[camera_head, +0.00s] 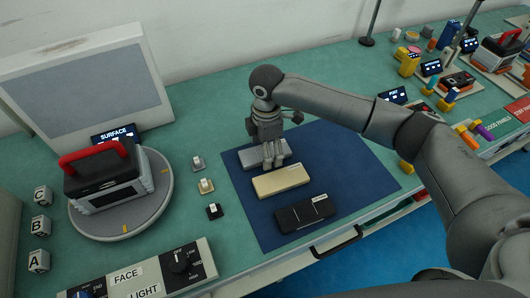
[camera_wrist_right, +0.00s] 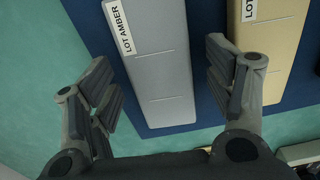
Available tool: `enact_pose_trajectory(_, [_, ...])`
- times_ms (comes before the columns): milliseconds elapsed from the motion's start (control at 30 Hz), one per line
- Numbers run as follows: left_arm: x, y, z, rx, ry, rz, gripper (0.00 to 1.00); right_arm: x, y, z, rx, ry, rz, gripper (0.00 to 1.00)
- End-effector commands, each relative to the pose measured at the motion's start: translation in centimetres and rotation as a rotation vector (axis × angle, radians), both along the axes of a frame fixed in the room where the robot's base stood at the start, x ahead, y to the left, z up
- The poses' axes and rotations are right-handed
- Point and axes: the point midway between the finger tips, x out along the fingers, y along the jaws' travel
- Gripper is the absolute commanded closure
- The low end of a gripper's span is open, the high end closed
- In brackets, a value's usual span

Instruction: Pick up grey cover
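The grey cover (camera_head: 250,159) lies on the dark blue mat, farthest back in a row of three covers. In the right wrist view the grey cover (camera_wrist_right: 160,75) carries a white label reading "LOT AMBER". My right gripper (camera_head: 273,162) points down over the grey cover and hides part of it in the head view. In the right wrist view my right gripper (camera_wrist_right: 160,75) is open, with one finger on either side of the cover and gaps showing. Whether the fingertips reach down to the mat is unclear. My left gripper is not in view.
A beige cover (camera_head: 280,180) and a black cover (camera_head: 305,213) lie in front on the mat (camera_head: 358,180). Several small blocks stand left of the mat. A red-handled device (camera_head: 105,178) sits on a round turntable at left. A labelled control panel (camera_head: 150,275) is at front left.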

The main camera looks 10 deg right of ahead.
Motion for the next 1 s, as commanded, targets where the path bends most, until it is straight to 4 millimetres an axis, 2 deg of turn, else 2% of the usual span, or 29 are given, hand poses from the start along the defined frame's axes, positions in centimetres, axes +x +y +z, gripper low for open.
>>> enact_pose_trajectory(33, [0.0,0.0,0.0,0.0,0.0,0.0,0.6,0.0,0.0,0.0,0.0,0.0,0.0,0.35])
enact_pose_trajectory(367, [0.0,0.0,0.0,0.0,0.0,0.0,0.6,0.0,0.0,0.0,0.0,0.0,0.0,0.76])
enact_pose_trajectory(633, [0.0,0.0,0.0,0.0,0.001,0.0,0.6,0.0,0.0,0.2,0.0,-0.001,0.0,0.76])
enact_pose_trajectory(767, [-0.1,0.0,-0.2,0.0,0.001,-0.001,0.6,0.1,0.0,0.9,0.0,-0.002,0.0,0.76])
enact_pose_trajectory(933, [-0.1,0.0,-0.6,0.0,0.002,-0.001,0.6,0.1,0.0,3.3,0.001,-0.004,-0.001,0.76])
enact_pose_trajectory(1000, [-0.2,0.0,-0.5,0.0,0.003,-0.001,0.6,-0.7,1.0,4.5,0.003,-0.003,0.005,0.76])
